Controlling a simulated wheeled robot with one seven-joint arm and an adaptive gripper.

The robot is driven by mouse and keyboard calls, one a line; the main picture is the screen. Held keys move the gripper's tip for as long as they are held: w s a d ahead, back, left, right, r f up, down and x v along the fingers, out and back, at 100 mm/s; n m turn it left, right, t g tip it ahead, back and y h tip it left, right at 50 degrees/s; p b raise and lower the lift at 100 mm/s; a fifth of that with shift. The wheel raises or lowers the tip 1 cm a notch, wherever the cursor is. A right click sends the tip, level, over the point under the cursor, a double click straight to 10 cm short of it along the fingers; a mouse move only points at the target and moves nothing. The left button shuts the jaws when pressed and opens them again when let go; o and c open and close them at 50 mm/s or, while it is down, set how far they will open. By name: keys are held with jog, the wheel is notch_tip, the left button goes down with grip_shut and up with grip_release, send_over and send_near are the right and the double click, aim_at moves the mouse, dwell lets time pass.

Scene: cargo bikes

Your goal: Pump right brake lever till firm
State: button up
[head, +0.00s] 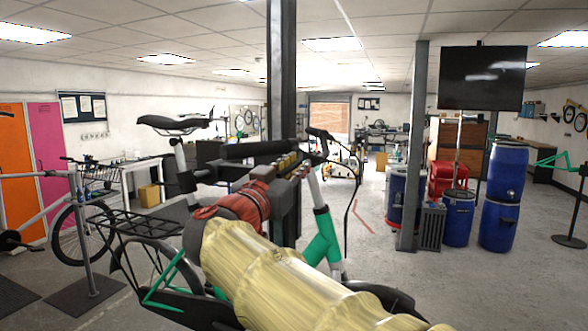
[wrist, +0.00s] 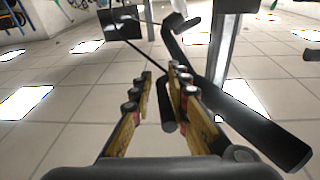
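The bike (head: 322,240) has a green frame, a silver stem and a black saddle (head: 176,123), and stands behind my arm. A black handlebar grip (head: 252,150) runs just behind my gripper (head: 300,164). In the wrist view this long black bar (wrist: 262,125) crosses on the right. My gripper (wrist: 160,72) is open, its yellow fingers with dark knobs apart. A short black piece (wrist: 167,112), possibly the brake lever, shows in the gap between the fingers; I cannot tell whether they touch it. The arm hides part of the bike.
A dark post (head: 281,70) stands close behind my gripper; a second post (head: 415,150) is to the right. Blue barrels (head: 503,195) and a red container (head: 452,180) stand on the right. Another bike (head: 80,230) is at left. The floor between bike and barrels is mostly clear.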

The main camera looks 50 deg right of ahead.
jog(key=o, duration=0.3)
jog(key=shift+s+d, duration=0.15)
jog(key=shift+d, duration=0.05)
jog(key=shift+a, duration=0.45)
jog(key=v, duration=1.1)
jog(key=shift+f, duration=0.1)
